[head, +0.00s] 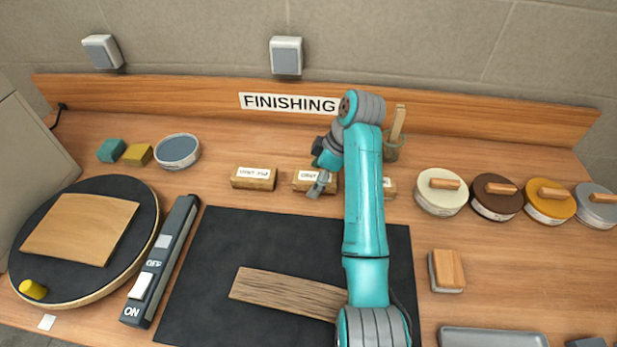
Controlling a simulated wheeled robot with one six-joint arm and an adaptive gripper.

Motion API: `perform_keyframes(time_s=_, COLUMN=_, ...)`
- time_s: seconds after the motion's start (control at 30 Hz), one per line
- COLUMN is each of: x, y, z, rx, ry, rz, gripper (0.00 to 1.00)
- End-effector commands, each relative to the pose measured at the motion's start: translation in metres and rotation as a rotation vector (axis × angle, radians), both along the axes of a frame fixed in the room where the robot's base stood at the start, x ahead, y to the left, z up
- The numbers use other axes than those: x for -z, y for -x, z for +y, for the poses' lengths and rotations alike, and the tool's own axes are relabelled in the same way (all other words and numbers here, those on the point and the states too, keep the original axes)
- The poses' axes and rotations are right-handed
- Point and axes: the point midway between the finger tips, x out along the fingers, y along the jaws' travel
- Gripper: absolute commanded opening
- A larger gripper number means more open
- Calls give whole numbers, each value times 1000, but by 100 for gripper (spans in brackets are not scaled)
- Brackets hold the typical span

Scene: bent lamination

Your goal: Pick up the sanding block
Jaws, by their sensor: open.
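A small wooden block with a pale grey underside (447,270), which looks like the sanding block, lies on the bench just right of the black mat. My gripper (319,187) is open, far up and left of it, at the back of the bench. The gripper is over or beside the middle labelled wooden block (302,179) and partly covers it; I cannot tell if they touch. Another labelled block (254,178) lies left of it. A third (389,187) is mostly hidden behind my arm. Their labels are too small to read surely.
A wooden strip (285,293) lies on the black mat (205,265), partly behind my arm. Several lidded tins (441,192) stand at right, a grey tray (492,337) at front right. A glass jar (391,150) stands behind my arm. A round turntable (140,225) fills the left.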

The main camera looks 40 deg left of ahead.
Motion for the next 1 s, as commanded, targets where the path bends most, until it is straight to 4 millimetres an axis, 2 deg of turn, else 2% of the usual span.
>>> perform_keyframes(time_s=0.97, x=4, y=0, z=1, rx=0, ry=0, rz=0, gripper=92)
perform_keyframes(time_s=1.0, x=4, y=0, z=0, rx=0, ry=0, rz=0, gripper=84)
